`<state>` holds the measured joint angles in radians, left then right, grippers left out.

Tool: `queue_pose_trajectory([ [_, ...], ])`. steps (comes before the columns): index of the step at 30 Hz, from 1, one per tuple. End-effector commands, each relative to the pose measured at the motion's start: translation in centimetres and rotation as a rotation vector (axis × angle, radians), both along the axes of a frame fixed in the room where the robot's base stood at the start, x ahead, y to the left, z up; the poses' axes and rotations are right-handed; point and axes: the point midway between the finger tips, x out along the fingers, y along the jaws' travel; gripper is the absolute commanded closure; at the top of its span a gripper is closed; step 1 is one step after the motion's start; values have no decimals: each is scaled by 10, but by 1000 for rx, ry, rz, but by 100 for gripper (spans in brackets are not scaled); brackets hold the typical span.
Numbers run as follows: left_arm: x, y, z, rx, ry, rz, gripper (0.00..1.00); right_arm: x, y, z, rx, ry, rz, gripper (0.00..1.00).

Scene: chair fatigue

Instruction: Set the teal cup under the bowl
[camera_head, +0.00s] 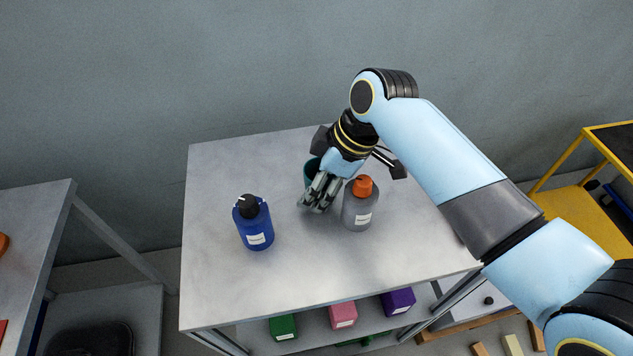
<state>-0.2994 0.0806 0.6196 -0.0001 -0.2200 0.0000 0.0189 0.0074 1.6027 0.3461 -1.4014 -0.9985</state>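The teal cup (311,169) stands on the grey metal table (212,285), toward its back, and is mostly hidden behind my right gripper. My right gripper (316,205) points down at the table just in front of the cup, its fingers close together in this view. I cannot tell whether the fingers touch the cup or have anything between them. No bowl can be made out. My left gripper is not in view.
A grey bottle with an orange cap (358,212) stands close to the right of my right gripper. A blue bottle with a black cap (254,228) stands to the left. The table's front is clear. Green (283,327), pink (343,315) and purple (398,301) boxes sit on the lower shelf.

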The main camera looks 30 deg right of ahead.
Motion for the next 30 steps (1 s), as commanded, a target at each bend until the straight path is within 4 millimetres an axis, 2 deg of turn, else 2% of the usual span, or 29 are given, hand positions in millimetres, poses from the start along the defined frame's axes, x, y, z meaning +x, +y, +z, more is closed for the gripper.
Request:
queue_pose_trajectory([
  [1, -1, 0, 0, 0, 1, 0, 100, 0, 0, 0, 0, 0, 0, 41],
  [3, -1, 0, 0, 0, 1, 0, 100, 0, 0, 0, 0, 0, 0, 32],
  [4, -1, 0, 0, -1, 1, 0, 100, 0, 0, 0, 0, 0, 0, 31],
  [14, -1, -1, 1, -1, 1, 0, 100, 0, -1, 6, -1, -1, 1, 31],
  [17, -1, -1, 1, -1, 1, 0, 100, -3, -6, 19, -1, -4, 1, 31],
  [24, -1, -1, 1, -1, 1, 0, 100, -15, -25, 69, -4, -3, 1, 31],
  [30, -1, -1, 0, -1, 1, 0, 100, -22, -36, 101, -1, -2, 1, 31],
])
